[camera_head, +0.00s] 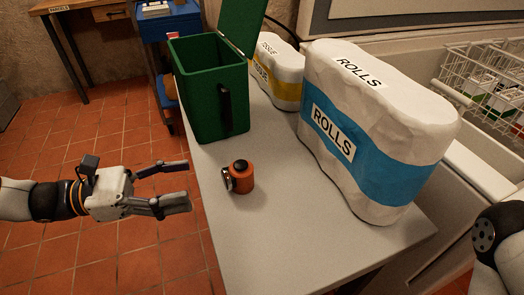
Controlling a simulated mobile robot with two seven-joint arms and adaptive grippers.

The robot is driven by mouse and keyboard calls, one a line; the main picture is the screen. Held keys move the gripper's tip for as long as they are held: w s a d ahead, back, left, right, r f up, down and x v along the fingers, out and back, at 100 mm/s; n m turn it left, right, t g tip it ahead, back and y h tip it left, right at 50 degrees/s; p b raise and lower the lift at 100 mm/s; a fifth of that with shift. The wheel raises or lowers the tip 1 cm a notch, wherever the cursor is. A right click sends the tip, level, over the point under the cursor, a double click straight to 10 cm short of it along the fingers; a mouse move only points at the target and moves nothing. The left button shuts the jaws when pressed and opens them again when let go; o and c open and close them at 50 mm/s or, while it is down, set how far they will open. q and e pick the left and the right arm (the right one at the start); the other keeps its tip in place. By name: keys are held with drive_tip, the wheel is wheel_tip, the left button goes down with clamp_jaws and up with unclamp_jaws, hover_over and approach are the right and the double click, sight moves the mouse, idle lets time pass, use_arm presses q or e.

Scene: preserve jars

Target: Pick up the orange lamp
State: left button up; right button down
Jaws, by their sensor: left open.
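The orange lamp (243,180) is a small, short cylinder with a black knob on top and a dark ringed face on its left side. It stands on the light grey table (255,255) near the left edge. My left gripper (188,183) is open and empty, to the left of the lamp, its fingers pointing right towards it. A gap separates the fingertips from the lamp. My right arm shows only partly at the right edge; its gripper is not in view.
A green bin (208,95) with its lid raised stands behind the lamp. A large pack of rolls (375,125) stands to the right, with a smaller yellow-banded pack (278,70) behind. The table's front is clear. A wire basket (485,75) is at the far right.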

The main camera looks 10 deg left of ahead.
sight(224, 174)
use_arm(q)
drive_tip(key=b+x, duration=0.1)
drive_tip(key=x, duration=0.3)
drive_tip(key=shift+s+d+b, duration=0.2)
drive_tip(key=shift+b, duration=0.2)
drive_tip(key=x, duration=0.2)
drive_tip(key=b+x, duration=0.1)
drive_tip(key=x, duration=0.3)
drive_tip(key=shift+w+d+r, duration=0.25)
drive_tip(key=shift+d+r, duration=0.05)
drive_tip(key=shift+w+d, duration=0.2)
drive_tip(key=shift+d, duration=0.05)
drive_tip(key=shift+r, duration=0.1)
drive_tip(key=c, duration=1.3)
use_arm(e)
drive_tip(key=shift+g, duration=0.3)
drive_tip(key=x, duration=0.2)
drive_tip(key=s+x, duration=0.1)
drive_tip(key=x, duration=0.1)
drive_tip(key=shift+w+r, duration=0.1)
drive_tip(key=shift+r, duration=0.15)
